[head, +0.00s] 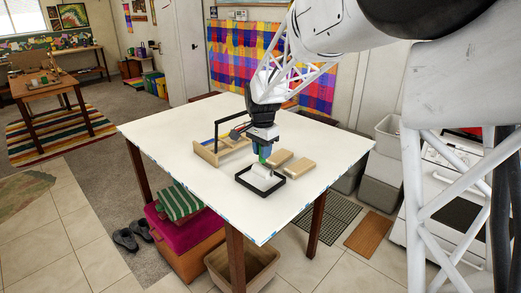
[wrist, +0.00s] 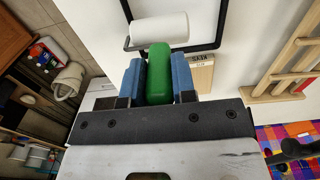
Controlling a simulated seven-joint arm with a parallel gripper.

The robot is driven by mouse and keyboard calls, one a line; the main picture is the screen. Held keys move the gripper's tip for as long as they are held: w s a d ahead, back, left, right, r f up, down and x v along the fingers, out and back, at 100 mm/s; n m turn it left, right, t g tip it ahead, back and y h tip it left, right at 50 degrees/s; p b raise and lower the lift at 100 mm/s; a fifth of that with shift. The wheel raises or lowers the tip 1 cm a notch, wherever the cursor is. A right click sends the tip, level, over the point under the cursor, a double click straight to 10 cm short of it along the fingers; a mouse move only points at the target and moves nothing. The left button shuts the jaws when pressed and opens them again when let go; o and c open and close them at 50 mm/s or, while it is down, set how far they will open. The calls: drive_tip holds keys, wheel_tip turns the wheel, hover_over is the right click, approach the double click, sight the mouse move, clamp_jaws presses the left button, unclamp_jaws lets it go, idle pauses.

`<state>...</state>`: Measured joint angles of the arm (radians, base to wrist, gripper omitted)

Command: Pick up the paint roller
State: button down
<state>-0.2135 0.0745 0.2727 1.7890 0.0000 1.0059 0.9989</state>
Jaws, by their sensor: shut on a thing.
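The paint roller has a white sleeve and a green handle (wrist: 160,72). My gripper (head: 264,150) points down over the table, above the tray's back side. In the wrist view the blue finger pads of my gripper (wrist: 159,80) are closed on both sides of the green handle. The white sleeve also lies ahead of the fingers there. I cannot tell whether the sleeve touches the tray.
Two light wooden blocks (head: 279,158) lie right behind the tray; one (wrist: 200,75) bears lettering in the wrist view. A wooden carrier (head: 205,154) stands to the left, close to the gripper. The white table (head: 180,140) is clear at left and front.

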drive_tip(key=s+d+r, duration=0.1)
drive_tip(key=s+d, duration=0.1)
drive_tip(key=s, duration=1)
drive_tip(key=shift+s+d+r, duration=0.15)
drive_tip(key=shift+s+d, duration=0.2)
drive_tip(key=shift+s, duration=0.05)
drive_tip(key=c, duration=1.5)
unclamp_jaws()
drive_tip(key=shift+c, duration=1.3)
